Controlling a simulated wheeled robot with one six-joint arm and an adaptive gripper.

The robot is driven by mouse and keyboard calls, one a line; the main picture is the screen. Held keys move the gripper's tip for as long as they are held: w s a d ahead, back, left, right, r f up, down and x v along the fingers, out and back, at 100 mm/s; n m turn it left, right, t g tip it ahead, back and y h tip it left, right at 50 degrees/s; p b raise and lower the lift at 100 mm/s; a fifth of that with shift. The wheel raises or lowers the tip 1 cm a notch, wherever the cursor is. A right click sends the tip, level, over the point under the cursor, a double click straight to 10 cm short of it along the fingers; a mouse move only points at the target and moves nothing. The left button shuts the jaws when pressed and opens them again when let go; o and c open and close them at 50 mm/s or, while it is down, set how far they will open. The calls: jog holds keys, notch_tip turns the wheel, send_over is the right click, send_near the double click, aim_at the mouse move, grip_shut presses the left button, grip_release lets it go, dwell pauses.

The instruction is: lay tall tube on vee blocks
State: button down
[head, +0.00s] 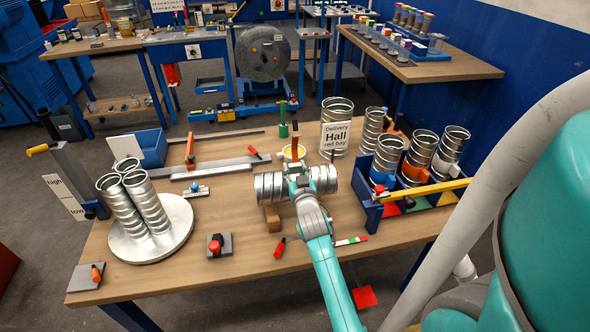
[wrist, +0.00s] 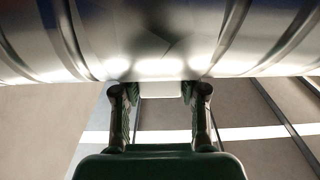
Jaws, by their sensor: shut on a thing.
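The tall tube (head: 265,187), a ribbed shiny metal cylinder, lies level from left to right near the middle of the bench in the head view. My gripper (head: 297,176) is shut on its middle, coming from the front. In the wrist view the tube (wrist: 160,45) fills the top, and my gripper (wrist: 160,98) has a finger on either side below it; the fingertips are hidden by the tube. A wooden vee block (head: 272,218) shows under the tube's left part. Whether the tube touches it is unclear. Any other block is hidden behind my arm.
A round grey plate (head: 178,240) with several tubes stands left. A large tube labelled Delivery Hall (head: 336,137) stands behind. A blue divided rack (head: 372,214) with tubes and a yellow bar (head: 425,189) is right. A red button (head: 215,246) and a red-handled tool (head: 279,248) lie in front.

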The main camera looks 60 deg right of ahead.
jog(key=shift+f, duration=3)
jog(key=c, duration=0.5)
grip_release()
jog(key=shift+c, duration=0.2)
jog(key=shift+s+a, duration=0.1)
jog(key=v, duration=1.1)
jog(key=shift+s+a, duration=0.25)
